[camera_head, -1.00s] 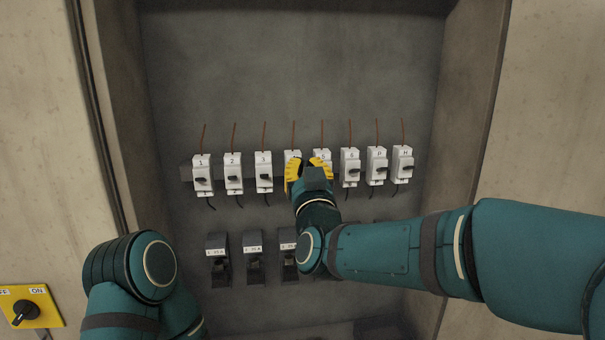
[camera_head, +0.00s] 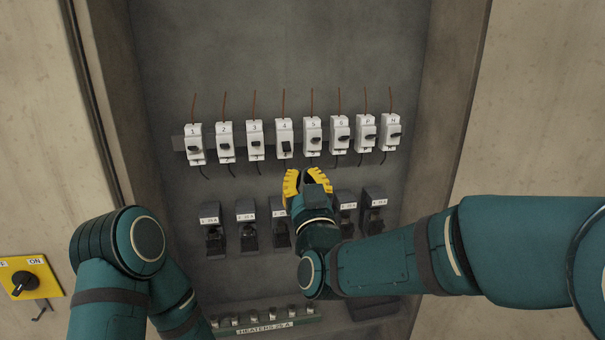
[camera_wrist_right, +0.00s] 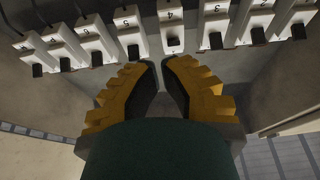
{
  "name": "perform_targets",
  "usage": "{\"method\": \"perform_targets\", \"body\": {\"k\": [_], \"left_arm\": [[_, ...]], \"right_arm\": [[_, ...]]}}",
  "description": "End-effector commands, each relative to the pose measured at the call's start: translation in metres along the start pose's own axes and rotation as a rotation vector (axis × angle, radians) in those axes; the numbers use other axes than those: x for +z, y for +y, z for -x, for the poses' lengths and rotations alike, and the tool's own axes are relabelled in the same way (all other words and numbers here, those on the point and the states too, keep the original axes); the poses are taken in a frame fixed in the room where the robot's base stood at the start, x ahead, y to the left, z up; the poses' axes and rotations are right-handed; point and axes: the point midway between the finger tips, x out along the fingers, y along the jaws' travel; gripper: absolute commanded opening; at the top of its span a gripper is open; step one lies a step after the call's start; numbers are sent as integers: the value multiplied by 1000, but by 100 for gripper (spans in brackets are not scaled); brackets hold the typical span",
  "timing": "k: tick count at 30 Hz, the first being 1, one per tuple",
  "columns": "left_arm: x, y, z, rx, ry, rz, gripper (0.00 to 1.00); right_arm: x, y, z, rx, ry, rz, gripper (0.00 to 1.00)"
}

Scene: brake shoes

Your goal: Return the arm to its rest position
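My right gripper (camera_head: 306,174) has yellow fingers and is in front of the panel, below the row of white breakers and over the row of dark fuse holders. In the right wrist view its fingers (camera_wrist_right: 161,66) lean towards each other with a narrow gap between the tips. Nothing is held between them. Breaker 4 (camera_head: 284,132) is above the gripper and apart from it; its dark lever looks lower than those beside it. Breaker 5 (camera_head: 313,132) also stands clear of the fingers. My left arm is folded at the lower left; its gripper is out of view.
Dark fuse holders (camera_head: 247,229) line the panel below the breakers; my right arm hides some. A labelled strip of heater terminals (camera_head: 265,327) is at the bottom. A yellow ON switch (camera_head: 29,281) is on the left wall. Cabinet side walls flank the recess.

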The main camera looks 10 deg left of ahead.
Motion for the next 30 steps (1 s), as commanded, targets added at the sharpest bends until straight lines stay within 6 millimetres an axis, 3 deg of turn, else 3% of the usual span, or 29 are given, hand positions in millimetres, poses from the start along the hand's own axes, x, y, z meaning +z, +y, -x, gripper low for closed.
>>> {"method": "perform_targets", "body": {"k": [5, 8, 11, 14, 18, 20, 24, 30], "left_arm": [[0, 0, 0, 0, 0, 0, 47], [0, 0, 0, 0, 0, 0, 47], [0, 0, 0, 0, 0, 0, 47], [0, 0, 0, 0, 0, 0, 47], [0, 0, 0, 0, 0, 0, 47], [0, 0, 0, 0, 0, 0, 47], [0, 0, 0, 0, 0, 0, 47], [0, 0, 0, 0, 0, 0, 47]], "right_arm": [[2, 1, 0, 0, -6, 0, 0], [21, 7, 3, -1, -53, -1, 0], [65, 20, 12, -3, -166, -8, 0], [125, 39, 32, -1, -330, -31, 0], [208, 65, 78, 12, -580, -87, 0], [240, 76, 102, 23, -688, -117, 0], [306, 95, 172, 57, -944, -209, 0], [369, 106, 290, 124, -1311, -383, 0]]}}
